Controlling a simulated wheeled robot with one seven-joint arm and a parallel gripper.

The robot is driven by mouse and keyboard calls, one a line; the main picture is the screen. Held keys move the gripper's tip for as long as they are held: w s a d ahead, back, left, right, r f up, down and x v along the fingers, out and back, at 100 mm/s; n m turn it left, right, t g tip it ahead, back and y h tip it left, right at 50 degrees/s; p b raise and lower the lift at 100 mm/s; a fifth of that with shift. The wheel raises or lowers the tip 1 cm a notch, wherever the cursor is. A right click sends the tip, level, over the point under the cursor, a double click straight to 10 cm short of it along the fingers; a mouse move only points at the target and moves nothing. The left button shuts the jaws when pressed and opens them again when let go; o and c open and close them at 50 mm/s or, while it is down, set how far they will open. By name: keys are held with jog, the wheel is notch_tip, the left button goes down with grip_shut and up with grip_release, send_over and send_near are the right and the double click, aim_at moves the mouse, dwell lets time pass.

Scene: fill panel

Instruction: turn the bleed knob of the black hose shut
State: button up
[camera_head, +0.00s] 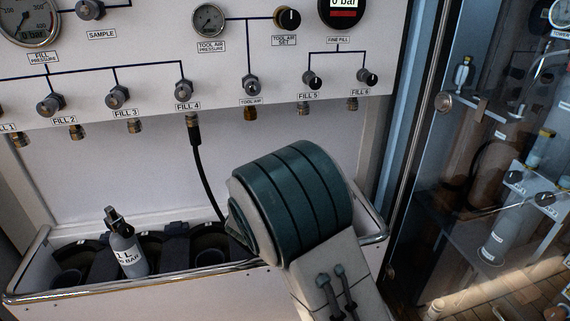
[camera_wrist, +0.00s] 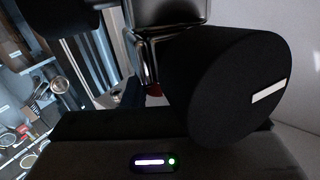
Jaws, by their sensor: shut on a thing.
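The black hose (camera_head: 204,178) hangs from the FILL 4 outlet and runs down behind my arm, so its lower end is hidden in the head view. In the wrist view a large black round knob (camera_wrist: 235,90) with a white line on its face fills the right side; I take it for the bleed knob. A shiny metal fitting (camera_wrist: 165,20) is beside it. My gripper (camera_wrist: 180,120) is shut on the knob; the fingertips are dark and hard to make out. My gripper is hidden behind my arm in the head view.
The white fill panel (camera_head: 290,75) carries gauges and several knobs above. A metal-rimmed trough (camera_head: 190,281) below holds a grey cylinder (camera_head: 127,250) at the left. A glass door (camera_head: 460,150) stands at the right, with cylinders behind it.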

jog(key=m+g+h+p, duration=0.1)
jog(key=m+h, duration=0.1)
jog(key=m+g+h+p, duration=0.2)
jog(key=h, duration=0.1)
jog(key=shift+r, duration=0.2)
jog(key=m+g+h+p, duration=0.2)
jog(key=m+g, duration=0.1)
jog(key=shift+f+h, duration=0.1)
jog(key=shift+h, duration=0.3)
jog(key=m+g+h+p, duration=0.1)
jog(key=m+g+h, duration=0.1)
jog(key=m+g, duration=0.2)
jog(key=shift+g, duration=0.6)
jog(key=shift+s+f+m+g+h+p, duration=0.1)
jog(key=shift+m+g+h+p, duration=0.4)
jog(key=shift+m+g, duration=1.35)
jog(key=shift+g, duration=0.55)
jog(key=o, duration=1)
jog(key=shift+d, duration=0.1)
